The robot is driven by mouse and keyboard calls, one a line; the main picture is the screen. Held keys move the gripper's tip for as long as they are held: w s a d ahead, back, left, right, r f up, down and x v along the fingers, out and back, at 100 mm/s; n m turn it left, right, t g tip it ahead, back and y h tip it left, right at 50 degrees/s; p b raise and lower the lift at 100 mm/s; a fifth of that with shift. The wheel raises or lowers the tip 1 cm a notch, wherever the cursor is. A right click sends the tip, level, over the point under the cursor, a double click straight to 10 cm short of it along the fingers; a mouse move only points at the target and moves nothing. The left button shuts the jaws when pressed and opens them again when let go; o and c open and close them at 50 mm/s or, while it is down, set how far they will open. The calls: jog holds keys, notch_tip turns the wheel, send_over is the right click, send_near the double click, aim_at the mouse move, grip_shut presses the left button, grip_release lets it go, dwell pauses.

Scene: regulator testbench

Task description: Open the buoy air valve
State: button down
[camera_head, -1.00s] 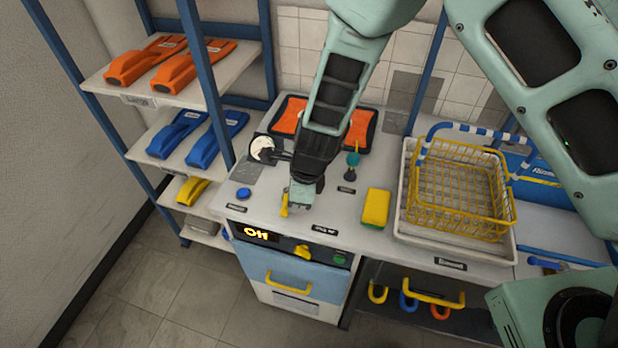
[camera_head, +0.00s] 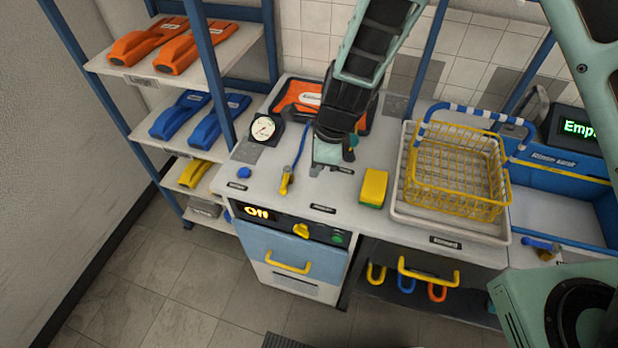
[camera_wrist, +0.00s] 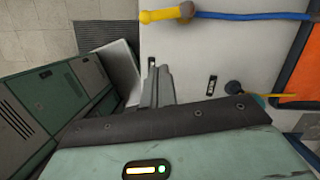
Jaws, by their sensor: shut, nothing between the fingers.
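An orange buoy-like piece in a dark frame (camera_head: 298,96) lies at the back of the bench; its edge also shows at the right of the wrist view (camera_wrist: 300,78). A small dark teal knob with a yellow stem (camera_wrist: 233,88), which looks like the air valve, stands in front of it. In the head view this knob is mostly hidden behind my wrist. My gripper (camera_head: 326,164) is shut and empty over the bench, left of the yellow sponge. In the wrist view its fingers (camera_wrist: 155,88) are together, left of the knob and apart from it.
A yellow nozzle (camera_head: 286,182) on a blue hose and a round gauge (camera_head: 263,128) are left of my gripper. A yellow sponge (camera_head: 374,187) and a yellow wire basket (camera_head: 455,178) are right. A front panel reads "Off" (camera_head: 257,212) beside a yellow knob (camera_head: 301,230).

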jog(key=shift+v, duration=2.45)
